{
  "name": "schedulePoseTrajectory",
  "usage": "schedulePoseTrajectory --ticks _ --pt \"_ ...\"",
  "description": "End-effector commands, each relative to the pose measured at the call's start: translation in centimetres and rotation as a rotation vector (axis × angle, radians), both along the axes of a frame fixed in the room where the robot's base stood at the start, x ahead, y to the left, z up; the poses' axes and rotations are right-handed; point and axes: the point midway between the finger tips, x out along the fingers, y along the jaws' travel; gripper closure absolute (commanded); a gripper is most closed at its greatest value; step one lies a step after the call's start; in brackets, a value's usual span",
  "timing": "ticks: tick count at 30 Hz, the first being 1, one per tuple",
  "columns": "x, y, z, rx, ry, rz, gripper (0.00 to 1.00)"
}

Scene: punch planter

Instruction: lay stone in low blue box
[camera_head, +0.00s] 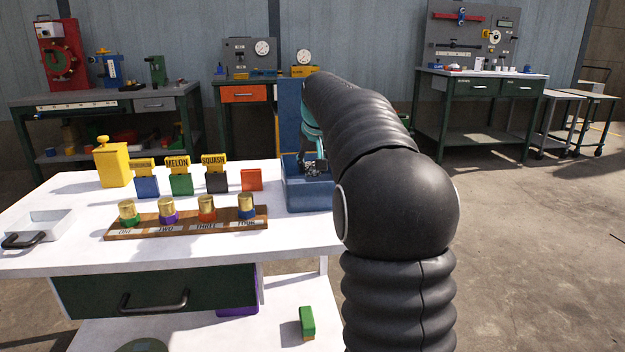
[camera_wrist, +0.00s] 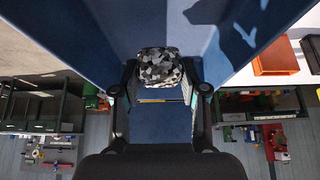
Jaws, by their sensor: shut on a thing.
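The stone (camera_wrist: 160,65) is a chunky block speckled black, grey and white. My gripper (camera_wrist: 159,82) is shut on it, with one dark finger on each side in the wrist view. In the head view the stone (camera_head: 311,168) shows small, at the opening of the low blue box (camera_head: 308,198) on the right end of the white table. Blue surfaces surround the stone in the wrist view. I cannot tell whether it touches the box floor. My arm hides the right part of the box and most of the gripper in the head view.
A taller blue panel (camera_head: 289,115) rises behind the box. An orange block (camera_head: 251,180) stands just left of it. A wooden rack (camera_head: 185,222) with several gold-topped pegs, labelled blocks, a yellow canister (camera_head: 113,165) and a metal tray (camera_head: 42,225) occupy the white table.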

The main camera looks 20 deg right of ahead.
Motion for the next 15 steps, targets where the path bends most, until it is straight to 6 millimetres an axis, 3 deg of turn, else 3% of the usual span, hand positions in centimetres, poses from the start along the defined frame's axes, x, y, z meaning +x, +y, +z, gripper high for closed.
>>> schedulePoseTrajectory --ticks 9,15 --pt "0.0 0.0 -3.7 0.0 0.001 0.0 1.0" --pt "0.0 0.0 -4.0 0.0 0.001 0.0 1.0"
